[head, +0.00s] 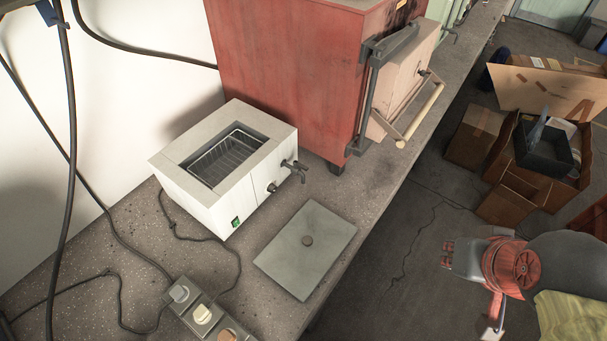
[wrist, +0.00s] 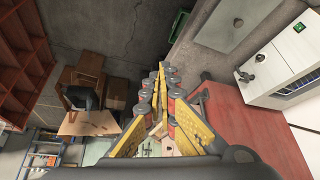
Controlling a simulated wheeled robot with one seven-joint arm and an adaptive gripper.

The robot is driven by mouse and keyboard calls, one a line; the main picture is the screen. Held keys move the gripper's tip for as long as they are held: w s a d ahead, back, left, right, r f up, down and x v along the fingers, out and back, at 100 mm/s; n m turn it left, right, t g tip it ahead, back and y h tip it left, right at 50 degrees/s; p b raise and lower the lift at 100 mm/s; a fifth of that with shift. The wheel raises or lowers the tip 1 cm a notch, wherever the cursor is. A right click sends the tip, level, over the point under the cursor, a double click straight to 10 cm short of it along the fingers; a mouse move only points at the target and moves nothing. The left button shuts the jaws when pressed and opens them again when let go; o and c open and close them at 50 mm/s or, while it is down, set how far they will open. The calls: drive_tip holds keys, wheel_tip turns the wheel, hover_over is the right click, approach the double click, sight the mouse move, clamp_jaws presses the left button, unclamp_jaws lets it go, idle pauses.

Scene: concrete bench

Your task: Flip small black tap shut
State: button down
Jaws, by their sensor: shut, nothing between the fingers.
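The small black tap (head: 295,167) sticks out from the front of the white water bath (head: 183,199), near its end beside the red furnace. Its lever is too small to read clearly. The tap also shows in the wrist view (wrist: 243,76), right of my gripper. A dark round knob (head: 272,187) sits on the same front, left of the tap. My gripper (wrist: 162,68) is shut and empty in the wrist view, its yellow and black fingers together at the tips. It is apart from the tap, with floor behind its fingertips.
A grey lid (head: 313,241) lies on the bench in front of the bath. The red furnace (head: 285,70) stands behind, its pale door handle (head: 420,115) jutting out. Cables and a switch box (head: 203,312) lie at the front left. Cardboard boxes (head: 475,133) stand on the floor.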

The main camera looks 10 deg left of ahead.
drive_tip(key=w+a+f+n+t, duration=0.1)
drive_tip(key=w+f+n+t, duration=0.3)
drive_tip(key=w, duration=0.7)
drive_tip(key=w+a+f+n, duration=0.15)
drive_tip(key=w+n, duration=0.35)
drive_tip(key=w, duration=0.6)
drive_tip(key=w+a+f+n+t+y, duration=0.2)
drive_tip(key=w+a+f+n+y, duration=0.2)
drive_tip(key=w+a+f+n, duration=0.4)
drive_tip(key=s+a+f+n+y+p, duration=0.1)
drive_tip(key=s+a+f+n+y, duration=0.15)
drive_tip(key=a+f+n, duration=0.35)
drive_tip(key=s+a+f+n+y, duration=0.1)
drive_tip(key=a+f+n+y, duration=0.2)
drive_tip(key=a, duration=0.5)
drive_tip(key=s+a+f+n+g+y, duration=0.1)
drive_tip(key=s+a+f+n+y, duration=0.1)
drive_tip(key=s+a+y, duration=0.2)
drive_tip(key=shift+s+f+n+y, duration=0.25)
drive_tip(key=shift+s+n+y, duration=0.25)
drive_tip(key=shift+s, duration=0.75)
drive_tip(key=shift+a, duration=0.1)
